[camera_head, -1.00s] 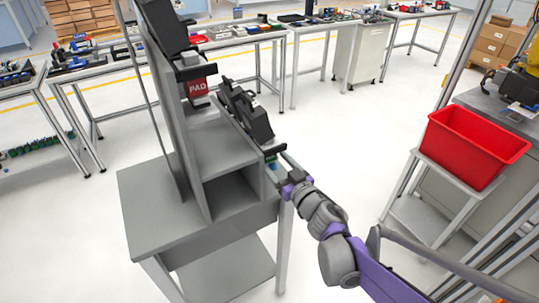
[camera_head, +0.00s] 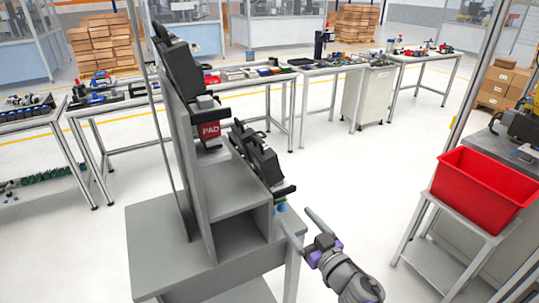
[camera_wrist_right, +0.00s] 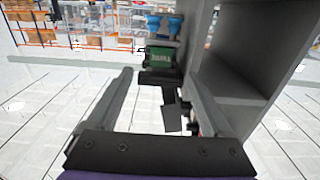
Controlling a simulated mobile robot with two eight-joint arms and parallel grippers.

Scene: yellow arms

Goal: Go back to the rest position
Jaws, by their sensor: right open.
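My right gripper (camera_head: 304,228) is open and empty, just right of the grey workstation (camera_head: 150,235). Its left finger overlaps the workstation's side edge in the head view; I cannot tell whether they touch. In the head view a small blue-green piece (camera_head: 282,207) shows there. My left gripper is not in view.
A red bin (camera_head: 485,190) stands on a small stand at the right. A red PAD container (camera_head: 209,130) and black holders (camera_head: 258,155) are mounted on the workstation. Long tables with parts (camera_head: 245,75) stand behind. The floor between the workstation and the bin is clear.

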